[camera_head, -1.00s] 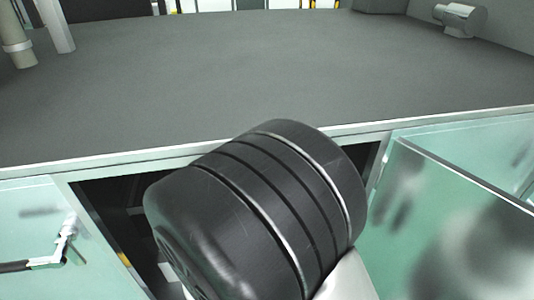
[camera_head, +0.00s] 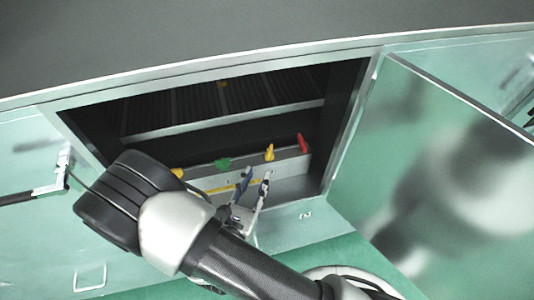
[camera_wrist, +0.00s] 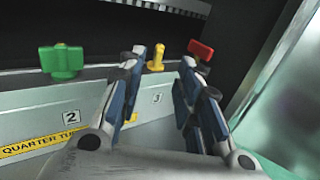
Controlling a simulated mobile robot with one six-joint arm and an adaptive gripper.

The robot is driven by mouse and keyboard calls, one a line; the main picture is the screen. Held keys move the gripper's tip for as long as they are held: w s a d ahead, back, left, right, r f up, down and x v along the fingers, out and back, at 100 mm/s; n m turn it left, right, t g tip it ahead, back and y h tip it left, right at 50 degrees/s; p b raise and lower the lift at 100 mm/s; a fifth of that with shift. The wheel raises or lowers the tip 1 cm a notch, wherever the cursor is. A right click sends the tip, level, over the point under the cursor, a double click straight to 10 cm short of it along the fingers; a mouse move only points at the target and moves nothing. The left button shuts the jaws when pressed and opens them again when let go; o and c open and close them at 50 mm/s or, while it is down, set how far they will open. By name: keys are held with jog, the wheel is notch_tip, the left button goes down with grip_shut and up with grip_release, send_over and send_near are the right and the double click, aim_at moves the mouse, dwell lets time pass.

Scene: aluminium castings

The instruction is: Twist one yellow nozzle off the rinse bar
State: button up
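The rinse bar (camera_head: 205,181) is a pale ledge inside the open cabinet. Along it stand a yellow nozzle (camera_head: 178,173), partly behind my arm, a green fitting (camera_head: 222,164), a second yellow nozzle (camera_head: 269,152) and a red fitting (camera_head: 303,143). My gripper (camera_head: 258,174) is open and empty in front of the bar. In the wrist view, the second yellow nozzle (camera_wrist: 156,58) shows upright between my fingertips (camera_wrist: 163,60); they look short of it, though the exact gap is unclear. The green fitting (camera_wrist: 62,60) is left of the fingers, the red one (camera_wrist: 201,49) behind the right fingertip.
The opening's metal frame (camera_head: 352,125) and an open glossy green door (camera_head: 430,170) bound the right side. A ribbed dark shelf (camera_head: 215,105) lies above the bar. The bar's front carries number plates and a yellow "QUARTER TU…" strip (camera_wrist: 40,145). A grey worktop (camera_head: 200,40) is above.

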aim_at(267, 156)
jog(key=b+x, duration=0.1)
jog(key=x, duration=1)
jog(key=shift+w+d, duration=0.1)
jog(key=shift+w, duration=0.05)
jog(key=shift+c, duration=0.4)
grip_shut()
jog(key=shift+o, duration=0.3)
grip_release()
